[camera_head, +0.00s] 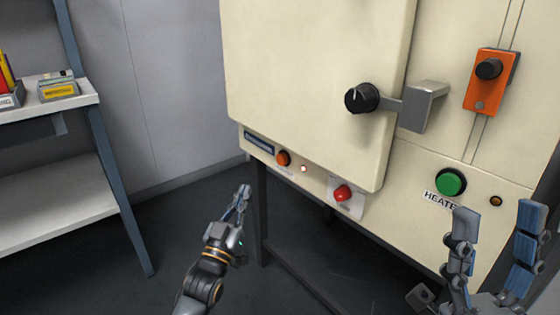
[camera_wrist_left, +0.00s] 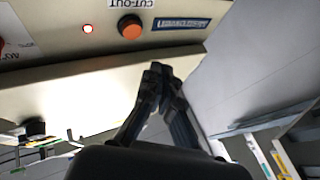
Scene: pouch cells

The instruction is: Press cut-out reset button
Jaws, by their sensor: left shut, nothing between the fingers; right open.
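The cut-out button (camera_head: 283,158) is a round orange button low on the left front of the cream cabinet. In the left wrist view, which is turned upside down, the orange button (camera_wrist_left: 130,27) sits by a CUT-OUT label. A small lit lamp (camera_head: 303,168) is just right of it in the head view. My left gripper (camera_head: 244,189) is shut and empty, left of and below the button, apart from it. Its closed fingertips (camera_wrist_left: 158,72) show in the left wrist view. My right gripper (camera_head: 498,210) is open and empty in front of the cabinet's right side.
A red button (camera_head: 343,193) on a pale plate is right of the lamp. A green HEATER button (camera_head: 450,182) and a small amber lamp (camera_head: 495,201) are further right. The door handle (camera_head: 425,106) juts out above. A shelf (camera_head: 60,103) stands at the left, with clear floor between.

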